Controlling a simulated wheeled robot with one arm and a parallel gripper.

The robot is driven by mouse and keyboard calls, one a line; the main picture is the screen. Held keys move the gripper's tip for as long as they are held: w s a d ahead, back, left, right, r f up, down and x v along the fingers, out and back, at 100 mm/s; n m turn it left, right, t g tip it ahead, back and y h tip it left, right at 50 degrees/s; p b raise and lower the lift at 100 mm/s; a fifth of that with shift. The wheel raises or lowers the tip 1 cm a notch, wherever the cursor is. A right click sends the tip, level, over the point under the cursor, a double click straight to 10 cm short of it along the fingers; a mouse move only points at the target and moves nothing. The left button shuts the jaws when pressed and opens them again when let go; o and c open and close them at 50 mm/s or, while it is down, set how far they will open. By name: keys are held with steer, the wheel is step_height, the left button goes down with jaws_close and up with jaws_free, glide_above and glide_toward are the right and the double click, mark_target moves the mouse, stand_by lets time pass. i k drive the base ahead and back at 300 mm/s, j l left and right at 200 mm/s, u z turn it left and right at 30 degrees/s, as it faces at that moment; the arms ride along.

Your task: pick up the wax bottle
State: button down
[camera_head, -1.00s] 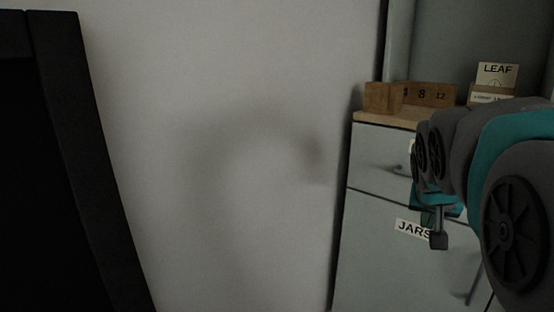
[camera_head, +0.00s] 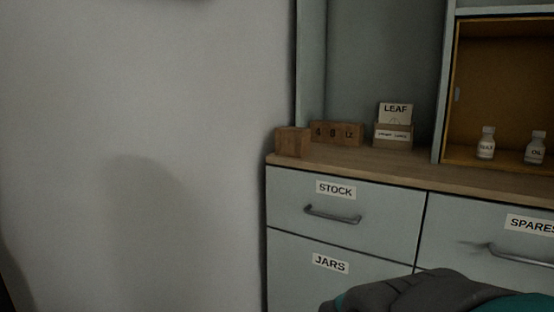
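The wax bottle (camera_head: 486,143) is a small pale bottle with a white label that seems to read WAX. It stands upright in an open, ochre-lined compartment (camera_head: 505,60) at the right of the cabinet. A similar bottle labelled OIL (camera_head: 535,148) stands to its right, a small gap apart. Only a grey and teal part of my arm shows at the bottom right. My gripper is out of the picture, well away from the bottle as far as I can see.
A wooden counter (camera_head: 420,170) runs in front of the compartment. On it stand a wooden block (camera_head: 292,142), a numbered wooden block (camera_head: 336,132) and a LEAF card holder (camera_head: 394,135). Drawers labelled STOCK (camera_head: 343,212) and SPARES (camera_head: 490,240) are shut. A bare wall fills the left.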

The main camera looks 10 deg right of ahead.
mark_target(486, 145)
steer(key=k+l, duration=0.2)
steer(key=l, duration=0.15)
steer(key=k+l+z, duration=0.1)
steer(key=l, duration=0.3)
steer(key=k+l+z, duration=0.1)
steer(key=k+l, duration=0.15)
steer(key=l, duration=0.15)
steer(key=k+l, duration=0.15)
steer(key=l, duration=0.25)
steer(key=k+l+z, duration=0.1)
steer(key=l, duration=0.3)
steer(key=k+l, duration=0.2)
steer(key=l, duration=0.2)
steer(key=k+l+z, duration=0.1)
steer(key=l, duration=0.3)
steer(key=i+j+z, duration=0.15)
steer(key=j, duration=0.35)
steer(key=i+j+z, duration=0.2)
steer(key=j, duration=0.35)
steer(key=j+z, duration=0.15)
steer(key=j, duration=0.4)
